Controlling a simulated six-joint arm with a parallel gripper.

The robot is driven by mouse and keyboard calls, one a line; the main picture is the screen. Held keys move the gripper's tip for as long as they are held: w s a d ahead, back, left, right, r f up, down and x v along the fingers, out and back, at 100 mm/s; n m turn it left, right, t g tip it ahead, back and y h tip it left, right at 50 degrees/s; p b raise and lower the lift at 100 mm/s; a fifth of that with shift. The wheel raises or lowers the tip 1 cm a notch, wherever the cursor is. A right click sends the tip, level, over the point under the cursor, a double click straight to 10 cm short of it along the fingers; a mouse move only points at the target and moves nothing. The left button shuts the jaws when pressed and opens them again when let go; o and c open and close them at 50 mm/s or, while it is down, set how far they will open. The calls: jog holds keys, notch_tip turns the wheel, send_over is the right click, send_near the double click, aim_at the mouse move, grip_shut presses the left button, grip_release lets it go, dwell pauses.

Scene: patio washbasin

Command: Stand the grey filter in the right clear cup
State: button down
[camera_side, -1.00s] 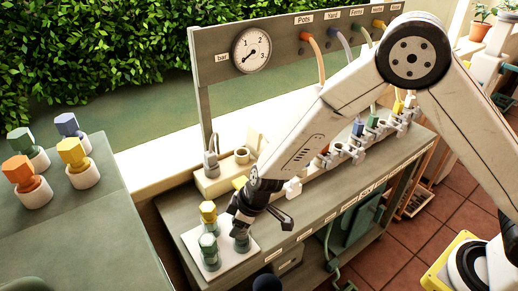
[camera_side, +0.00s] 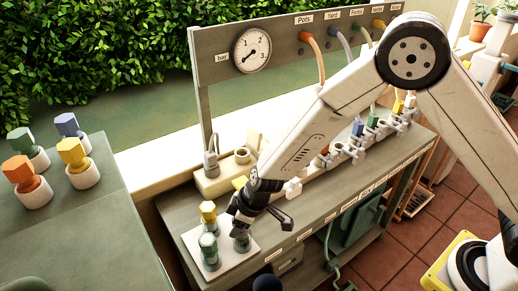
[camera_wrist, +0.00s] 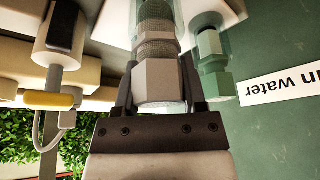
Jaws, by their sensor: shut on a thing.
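My gripper (camera_side: 243,220) points down over the pale tray (camera_side: 190,243) at the near left end of the bench. In the wrist view its fingers (camera_wrist: 157,95) are shut on the hexagonal head of the grey filter (camera_wrist: 158,78). The filter's ribbed body runs away from the fingers, upright in line with the right clear cup (camera_side: 241,244). Its lower end appears to be inside that cup; whether it touches the bottom is hidden. A green-topped filter (camera_side: 208,247) and a yellow-topped one (camera_side: 208,211) stand close by on the tray.
The green-topped filter (camera_wrist: 212,60) is very near my right finger in the wrist view. A gauge (camera_side: 251,50) and hose panel stand behind. Coloured filters in white holders (camera_side: 83,175) are on the left table. A row of fittings (camera_side: 358,145) lines the bench.

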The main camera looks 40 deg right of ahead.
jog(key=shift+f, duration=0.55)
jog(key=shift+c, duration=2.2)
grip_release()
jog(key=shift+r, duration=0.1)
jog(key=v, duration=1.1)
jog(key=s+d+r+m+h, duration=0.1)
jog(key=s+d+m, duration=0.3)
jog(key=d, duration=0.6)
jog(key=s+d+r+m+h, duration=0.2)
jog(key=s+d+m, duration=0.3)
jog(key=s+d, duration=0.3)
jog(key=d, duration=0.3)
jog(key=shift+g, duration=0.3)
